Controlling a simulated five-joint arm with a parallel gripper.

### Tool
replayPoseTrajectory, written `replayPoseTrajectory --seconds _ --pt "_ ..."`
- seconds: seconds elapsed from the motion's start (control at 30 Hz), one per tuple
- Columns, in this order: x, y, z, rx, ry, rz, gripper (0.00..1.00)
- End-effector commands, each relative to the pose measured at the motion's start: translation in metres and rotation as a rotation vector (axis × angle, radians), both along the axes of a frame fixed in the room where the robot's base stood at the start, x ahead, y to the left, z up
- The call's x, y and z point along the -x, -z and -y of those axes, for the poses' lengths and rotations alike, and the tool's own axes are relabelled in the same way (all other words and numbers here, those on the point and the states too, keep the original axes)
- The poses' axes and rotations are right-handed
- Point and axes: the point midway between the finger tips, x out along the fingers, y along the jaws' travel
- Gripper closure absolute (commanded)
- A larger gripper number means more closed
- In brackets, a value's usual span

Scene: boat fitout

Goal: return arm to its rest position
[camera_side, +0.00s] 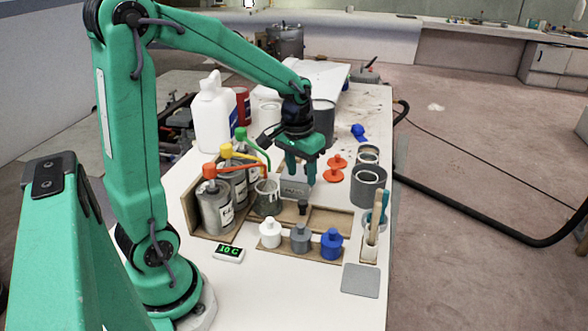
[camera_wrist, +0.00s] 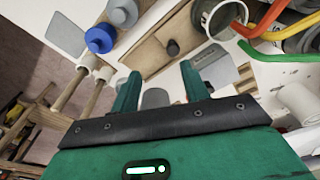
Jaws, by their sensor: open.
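My gripper (camera_side: 301,178) is over the work table (camera_side: 262,290), its fingers pointing down just above or behind a small grey labelled block (camera_side: 296,187). I cannot tell whether they touch it. In the wrist view my gripper (camera_wrist: 158,82) shows two green fingers spread apart. The grey labelled block (camera_wrist: 214,68) lies beyond the right finger, and part of a grey round shape (camera_wrist: 155,98) shows between the fingers. Nothing is visibly gripped. My arm is bent, reaching from its base on the left over the table.
Pump cans (camera_side: 215,207) in a wooden rack and a metal cup (camera_side: 267,198) stand left of my gripper. White, grey and blue bottles (camera_side: 331,243) stand in front. A white jug (camera_side: 212,120) stands behind.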

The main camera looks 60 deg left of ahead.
Motion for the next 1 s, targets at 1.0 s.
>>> replayPoseTrajectory --seconds 1.0 --pt "0.119 -0.09 0.085 -0.061 0.273 0.344 0.55"
